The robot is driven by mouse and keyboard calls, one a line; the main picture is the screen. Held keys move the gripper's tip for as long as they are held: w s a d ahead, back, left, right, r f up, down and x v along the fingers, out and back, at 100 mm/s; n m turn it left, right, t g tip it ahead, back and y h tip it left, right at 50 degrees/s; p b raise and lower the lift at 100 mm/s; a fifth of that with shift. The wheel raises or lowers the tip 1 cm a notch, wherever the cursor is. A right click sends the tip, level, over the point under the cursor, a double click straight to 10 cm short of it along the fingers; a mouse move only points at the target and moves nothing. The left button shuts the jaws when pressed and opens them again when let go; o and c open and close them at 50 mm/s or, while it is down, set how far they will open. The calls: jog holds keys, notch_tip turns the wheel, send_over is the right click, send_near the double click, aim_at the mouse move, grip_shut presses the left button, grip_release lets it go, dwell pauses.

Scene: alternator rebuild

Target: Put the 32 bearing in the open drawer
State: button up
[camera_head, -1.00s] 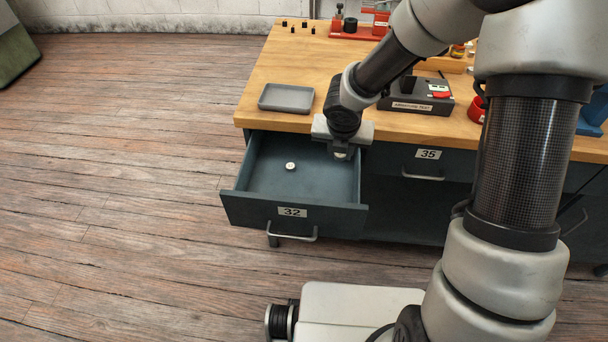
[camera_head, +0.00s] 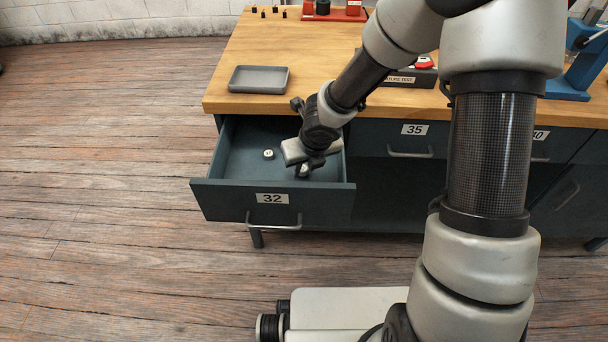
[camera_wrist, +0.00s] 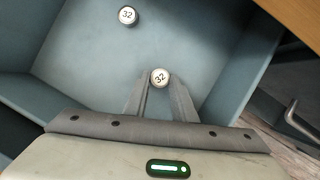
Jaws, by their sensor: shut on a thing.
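The open drawer (camera_head: 205,198) has a blue-grey inside and a front label reading 32. One 32 bearing (camera_head: 268,154) lies on the drawer floor, left of my gripper; it also shows at the upper left in the wrist view (camera_wrist: 127,15). My gripper (camera_head: 303,172) points down inside the drawer's right part. In the wrist view its two fingers are shut on a second bearing marked 32 (camera_wrist: 160,77), held between the tips. I cannot tell whether the held bearing touches the drawer floor.
The wooden bench top (camera_head: 330,105) overhangs the drawer at the back, with an empty grey tray (camera_head: 258,79) near its edge. A shut drawer labelled 35 (camera_head: 414,129) is to the right. The drawer floor is otherwise clear.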

jog(key=shift+f, duration=0.75)
jog(key=o, duration=1)
jog(key=shift+o, duration=0.2)
jog(key=shift+r, duration=0.15)
jog(key=shift+r, duration=0.25)
jog(key=p+v, duration=0.8)
jog(key=v, duration=0.3)
jog(key=shift+r, duration=0.3)
jog(key=shift+s, duration=0.15)
